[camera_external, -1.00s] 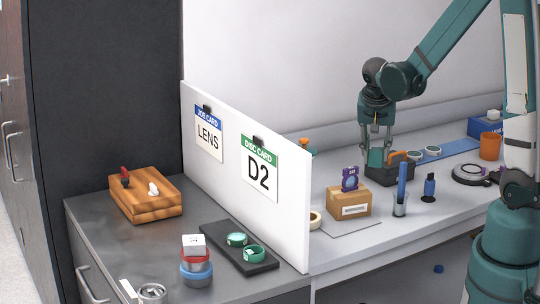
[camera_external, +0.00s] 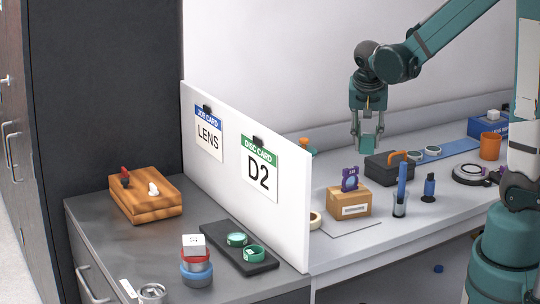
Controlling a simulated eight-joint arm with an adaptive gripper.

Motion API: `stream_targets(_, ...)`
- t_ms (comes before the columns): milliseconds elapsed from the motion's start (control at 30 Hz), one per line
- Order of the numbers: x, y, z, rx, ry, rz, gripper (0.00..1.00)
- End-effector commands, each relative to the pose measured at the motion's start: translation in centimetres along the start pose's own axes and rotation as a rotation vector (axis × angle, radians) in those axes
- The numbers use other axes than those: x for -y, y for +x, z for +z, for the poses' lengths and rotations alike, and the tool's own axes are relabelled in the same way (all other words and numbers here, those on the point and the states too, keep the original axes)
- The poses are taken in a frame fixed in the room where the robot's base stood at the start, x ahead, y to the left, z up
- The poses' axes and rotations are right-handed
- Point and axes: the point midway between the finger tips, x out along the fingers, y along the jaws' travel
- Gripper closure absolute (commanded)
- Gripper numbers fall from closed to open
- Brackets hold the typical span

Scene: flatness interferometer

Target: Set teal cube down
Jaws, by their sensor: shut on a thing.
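My gripper (camera_external: 368,146) hangs pointing down above the bench, just behind and to the left of a dark box with an orange handle (camera_external: 390,168). It is shut on the teal cube (camera_external: 370,142), which is small here and close in colour to my fingers, so its edges are hard to make out. The gripper and cube look clear of the bench top, though the height is hard to judge.
A cardboard box (camera_external: 349,203) with a purple item (camera_external: 350,179) on it stands in front. A clear cup with a blue rod (camera_external: 402,186), a dark-blue bottle (camera_external: 429,188) and an orange cup (camera_external: 490,146) stand to the right. A white partition (camera_external: 292,222) stands left.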

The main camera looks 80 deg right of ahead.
Motion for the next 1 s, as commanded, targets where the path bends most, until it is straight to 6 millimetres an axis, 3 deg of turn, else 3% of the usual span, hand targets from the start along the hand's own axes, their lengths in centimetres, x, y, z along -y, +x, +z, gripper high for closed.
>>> stream_targets(400, 3.8, -2.2, 5.5, 0.002, -0.066, -0.026, 0.89)
stream_targets(1000, 7.1, -4.8, 11.9, 0.002, -0.138, -0.055, 0.89)
